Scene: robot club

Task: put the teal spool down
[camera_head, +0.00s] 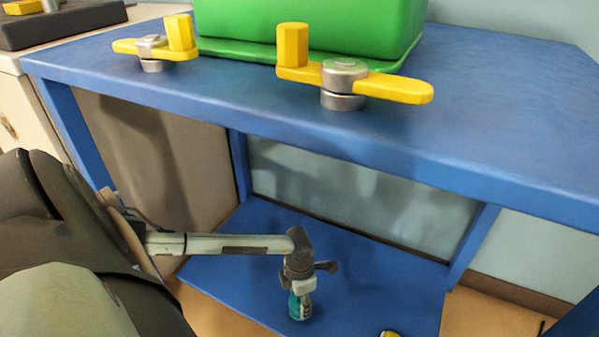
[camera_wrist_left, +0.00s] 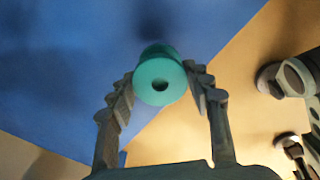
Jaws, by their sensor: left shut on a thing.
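The teal spool (camera_head: 299,307) is held by my left gripper (camera_head: 301,288) over the blue lower shelf (camera_head: 235,235) of the blue table. I cannot tell whether its underside touches the shelf. In the left wrist view the spool (camera_wrist_left: 159,84) sits between the two ridged fingers (camera_wrist_left: 163,80), with its round end and centre hole facing the camera. The fingers are shut on its sides. My right gripper is in neither view.
The blue tabletop (camera_head: 490,90) overhangs the shelf and carries a green box (camera_head: 310,20) and two yellow-handled clamps (camera_head: 345,82) (camera_head: 155,46). A small yellow thing (camera_head: 389,334) is cut off at the bottom edge. The shelf around the spool looks clear.

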